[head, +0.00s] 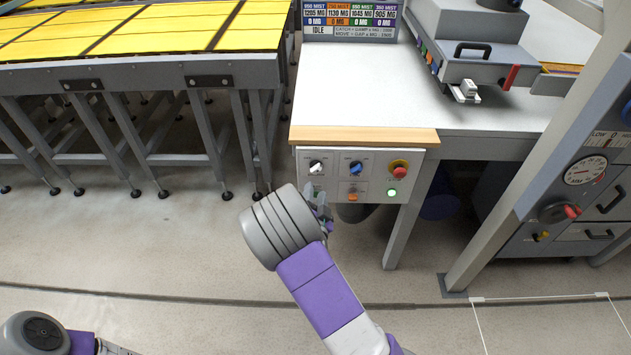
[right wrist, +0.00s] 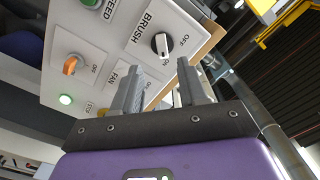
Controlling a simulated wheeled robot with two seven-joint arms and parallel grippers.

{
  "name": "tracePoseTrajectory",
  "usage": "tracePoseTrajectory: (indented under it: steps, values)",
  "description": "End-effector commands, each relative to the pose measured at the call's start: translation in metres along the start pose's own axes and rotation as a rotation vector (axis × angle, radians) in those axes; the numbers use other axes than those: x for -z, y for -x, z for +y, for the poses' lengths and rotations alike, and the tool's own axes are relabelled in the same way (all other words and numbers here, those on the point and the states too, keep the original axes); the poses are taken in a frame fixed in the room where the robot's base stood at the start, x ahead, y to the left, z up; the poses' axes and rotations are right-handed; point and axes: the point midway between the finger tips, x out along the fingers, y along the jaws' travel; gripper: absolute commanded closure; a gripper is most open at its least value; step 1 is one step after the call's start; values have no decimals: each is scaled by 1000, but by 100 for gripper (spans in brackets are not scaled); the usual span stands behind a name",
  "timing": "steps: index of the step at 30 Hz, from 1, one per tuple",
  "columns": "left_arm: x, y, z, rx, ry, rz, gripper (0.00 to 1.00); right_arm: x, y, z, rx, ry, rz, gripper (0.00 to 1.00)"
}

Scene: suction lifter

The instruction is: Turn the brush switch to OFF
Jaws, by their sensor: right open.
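The brush switch (head: 316,167) is a black round knob with a white pointer bar, at the upper left of the control panel (head: 335,155). In the right wrist view the brush switch (right wrist: 162,44) stands by the word BRUSH, with OFF lettering near it. I cannot tell for sure which mark its pointer is on. My right gripper (head: 318,199) is just below and in front of the switch. In the right wrist view, my right gripper's two fingers (right wrist: 160,66) are apart, with the knob beyond the gap, untouched. My left gripper is out of view.
A table leg (head: 405,225) stands right; the floor is clear in front.

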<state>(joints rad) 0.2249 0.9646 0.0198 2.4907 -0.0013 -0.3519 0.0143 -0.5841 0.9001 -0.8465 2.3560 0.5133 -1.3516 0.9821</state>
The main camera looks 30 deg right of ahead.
Motion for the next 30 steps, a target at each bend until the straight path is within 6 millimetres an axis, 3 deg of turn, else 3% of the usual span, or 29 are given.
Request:
tracePoseTrajectory:
  steps: [15,26,30]
  values:
    - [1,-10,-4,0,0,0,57,3,-68,-3,10,-7,11,57]
    - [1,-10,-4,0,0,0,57,3,-74,-3,8,-6,9,57]
    - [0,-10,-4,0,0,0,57,3,-74,-3,8,-6,9,77]
